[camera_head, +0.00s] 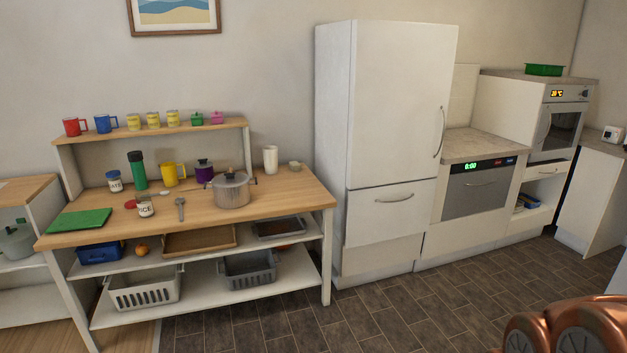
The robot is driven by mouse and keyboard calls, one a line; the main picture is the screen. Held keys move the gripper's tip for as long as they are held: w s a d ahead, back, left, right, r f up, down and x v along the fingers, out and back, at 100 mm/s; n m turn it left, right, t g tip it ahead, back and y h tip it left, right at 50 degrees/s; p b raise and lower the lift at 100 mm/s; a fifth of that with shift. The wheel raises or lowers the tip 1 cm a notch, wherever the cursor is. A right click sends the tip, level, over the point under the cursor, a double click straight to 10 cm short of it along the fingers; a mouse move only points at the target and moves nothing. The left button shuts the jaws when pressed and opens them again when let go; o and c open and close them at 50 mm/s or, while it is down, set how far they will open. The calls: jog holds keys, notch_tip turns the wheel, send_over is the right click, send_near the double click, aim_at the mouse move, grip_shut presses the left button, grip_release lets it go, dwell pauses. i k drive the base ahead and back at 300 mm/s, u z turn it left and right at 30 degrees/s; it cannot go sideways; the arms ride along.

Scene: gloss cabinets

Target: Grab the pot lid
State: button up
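A steel pot (232,195) stands on the wooden tabletop (275,205), right of its middle. A pot lid (231,179) with a small dark knob lies on top of the pot and appears to cover it. A second, grey-green lidded pot (17,243) sits on a shelf at the far left, cut off by the picture edge. My gripper does not show in this view.
A purple pot-like container (204,171), a yellow mug (172,174) and a ladle-like utensil (180,208) are near the steel pot. A white vase (270,159) stands behind it. A white fridge (395,110) is to the right. The dark tiled floor (400,310) in front is clear.

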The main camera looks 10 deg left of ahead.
aim_at(234, 179)
jog(key=u, duration=0.45)
jog(key=i, duration=1.75)
jog(key=u, duration=1.1)
jog(key=i, duration=1.75)
jog(key=u, duration=0.5)
